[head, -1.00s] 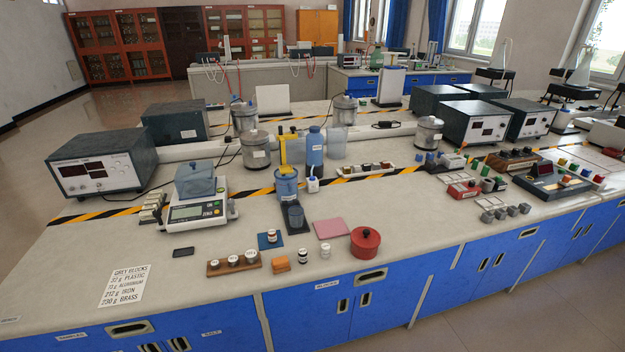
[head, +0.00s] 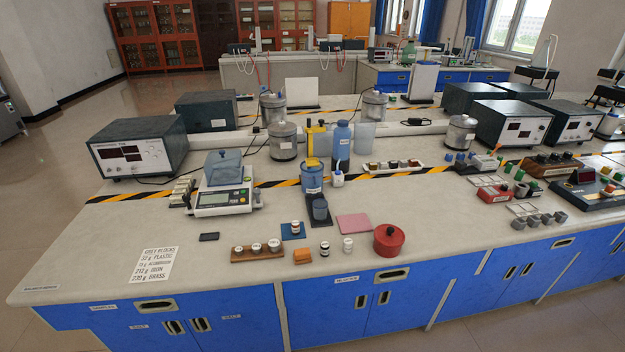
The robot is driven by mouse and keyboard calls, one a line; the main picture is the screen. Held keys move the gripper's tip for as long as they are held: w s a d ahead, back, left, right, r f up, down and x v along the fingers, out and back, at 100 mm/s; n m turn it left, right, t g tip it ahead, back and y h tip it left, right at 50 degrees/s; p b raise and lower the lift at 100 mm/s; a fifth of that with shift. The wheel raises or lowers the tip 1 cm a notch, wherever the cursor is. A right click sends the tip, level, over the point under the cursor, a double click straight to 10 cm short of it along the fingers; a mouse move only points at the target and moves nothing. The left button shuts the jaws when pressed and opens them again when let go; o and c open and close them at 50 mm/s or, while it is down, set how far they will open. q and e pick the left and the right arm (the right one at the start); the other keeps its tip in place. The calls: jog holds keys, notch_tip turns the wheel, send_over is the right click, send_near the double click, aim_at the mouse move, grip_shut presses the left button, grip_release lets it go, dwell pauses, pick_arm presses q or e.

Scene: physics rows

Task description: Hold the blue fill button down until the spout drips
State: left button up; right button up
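A blue container (head: 312,178) stands near the middle of the bench, in front of a yellow column (head: 315,141). It looks like the dispenser, but I cannot make out a fill button or a spout on it. A small grey-blue cup (head: 320,209) stands just in front of it on a dark strip (head: 318,222). I cannot tell whether anything drips. Neither of my grippers is in view.
A scale (head: 221,199) stands to the left, with a printed card (head: 155,265) nearer the front. A wooden block of weights (head: 257,252), a pink pad (head: 353,224) and a red pot (head: 389,240) lie along the front. Grey instrument boxes (head: 138,148) stand at both sides.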

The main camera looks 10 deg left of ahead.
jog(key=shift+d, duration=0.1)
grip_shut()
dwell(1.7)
